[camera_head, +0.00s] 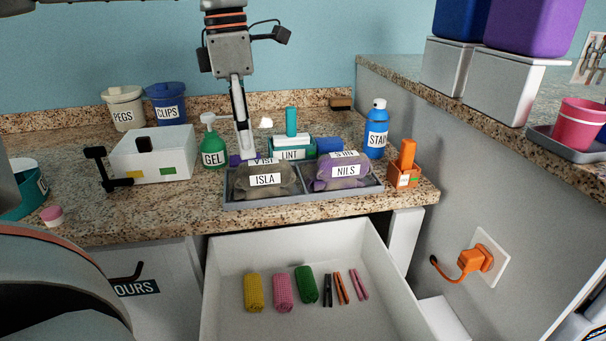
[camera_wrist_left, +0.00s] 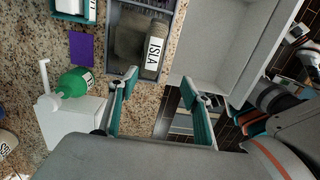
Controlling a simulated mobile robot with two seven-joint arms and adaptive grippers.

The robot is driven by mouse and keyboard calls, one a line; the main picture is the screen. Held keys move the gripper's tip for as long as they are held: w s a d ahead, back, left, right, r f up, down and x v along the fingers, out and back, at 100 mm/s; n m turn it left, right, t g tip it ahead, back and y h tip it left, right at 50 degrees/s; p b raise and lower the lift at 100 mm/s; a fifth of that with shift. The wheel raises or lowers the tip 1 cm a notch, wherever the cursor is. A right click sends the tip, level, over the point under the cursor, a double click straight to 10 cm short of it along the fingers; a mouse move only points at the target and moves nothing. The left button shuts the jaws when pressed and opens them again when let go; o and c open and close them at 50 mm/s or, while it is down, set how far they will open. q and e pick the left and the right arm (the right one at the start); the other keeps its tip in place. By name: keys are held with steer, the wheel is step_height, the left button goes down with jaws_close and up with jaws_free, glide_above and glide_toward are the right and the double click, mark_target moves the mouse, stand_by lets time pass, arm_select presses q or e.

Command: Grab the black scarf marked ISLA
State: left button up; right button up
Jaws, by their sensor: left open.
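The scarf marked ISLA (camera_head: 265,188) is a rolled dark grey-brown bundle with a white label. It lies in the left compartment of the grey divided tray (camera_head: 303,198) on the counter. It also shows at the top of the left wrist view (camera_wrist_left: 130,40), its label readable sideways. My left gripper (camera_head: 242,152) points down above the counter, near the back left of the tray. In the left wrist view its teal-padded fingers (camera_wrist_left: 159,82) are apart with nothing between them, short of the scarf. My right gripper is not in view.
A similar bundle marked NILS (camera_head: 342,184) fills the right compartment. The green GEL bottle (camera_head: 213,150) and white box (camera_head: 150,160) stand left of the tray. The LINT box (camera_head: 290,154) is behind it. An open drawer (camera_head: 235,318) with rolled cloths juts out below.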

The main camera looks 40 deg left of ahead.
mark_target(254, 162)
arm_select(q)
steer(key=shift+w+d+y, duration=0.2)
steer(key=shift+w+y, duration=0.3)
steer(key=shift+w, duration=0.4)
steer(key=shift+s+a+f+b, duration=0.1)
steer(key=shift+s+f+b, duration=0.1)
steer(key=shift+f, duration=0.35)
steer(key=shift+s+f+b, duration=0.1)
steer(key=shift+f+b, duration=0.05)
steer(key=shift+f, duration=0.4)
steer(key=f, duration=0.3)
steer(key=f+b, duration=0.1)
steer(key=f, duration=0.1)
steer(key=shift+w+a+f, duration=0.1)
steer(key=shift+w+a, duration=0.15)
steer(key=shift+a, duration=0.05)
steer(key=c, duration=1.3)
